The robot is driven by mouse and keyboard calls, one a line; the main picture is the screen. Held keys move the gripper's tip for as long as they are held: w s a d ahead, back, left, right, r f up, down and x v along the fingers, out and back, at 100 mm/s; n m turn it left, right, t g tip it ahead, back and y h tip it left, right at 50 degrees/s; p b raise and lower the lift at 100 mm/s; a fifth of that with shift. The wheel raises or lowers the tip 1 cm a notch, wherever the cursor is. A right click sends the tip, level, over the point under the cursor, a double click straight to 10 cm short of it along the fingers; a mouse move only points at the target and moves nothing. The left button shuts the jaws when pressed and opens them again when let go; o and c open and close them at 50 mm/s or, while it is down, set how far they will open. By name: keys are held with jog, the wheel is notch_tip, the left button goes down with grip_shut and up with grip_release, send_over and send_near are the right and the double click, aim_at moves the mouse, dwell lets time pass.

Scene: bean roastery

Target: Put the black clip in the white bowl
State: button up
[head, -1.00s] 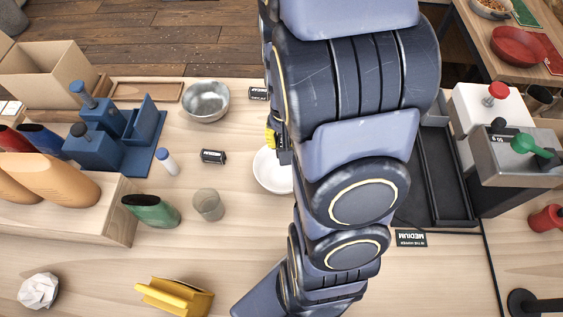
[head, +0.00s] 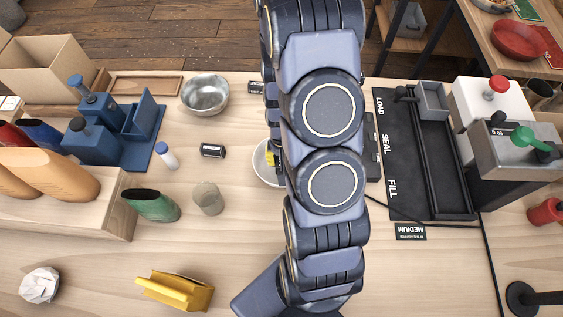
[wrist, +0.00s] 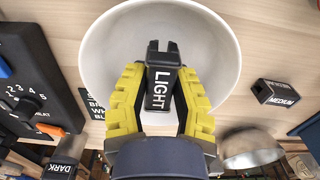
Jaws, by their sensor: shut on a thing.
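The black clip (wrist: 158,92), marked LIGHT, is gripped between the yellow fingers of my gripper (wrist: 158,85) in the wrist view. The white bowl (wrist: 103,45) is right behind the clip, its round opening surrounding the clip in that view. The clip's height over the bowl's floor is hard to tell. In the head view the white bowl (head: 261,172) shows only its left part, with my arm covering the rest. A yellow bit of my gripper (head: 272,158) shows over it; the clip is hidden there.
Another black clip (wrist: 276,92), marked MEDIUM, lies right of the bowl, and one marked DARK (wrist: 62,158) is lower left. A black tray (head: 445,165) is on the right.

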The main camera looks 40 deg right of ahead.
jog(key=shift+f, duration=1.35)
jog(key=shift+f, duration=0.2)
jog(key=o, duration=0.7)
jog(key=shift+r, duration=0.1)
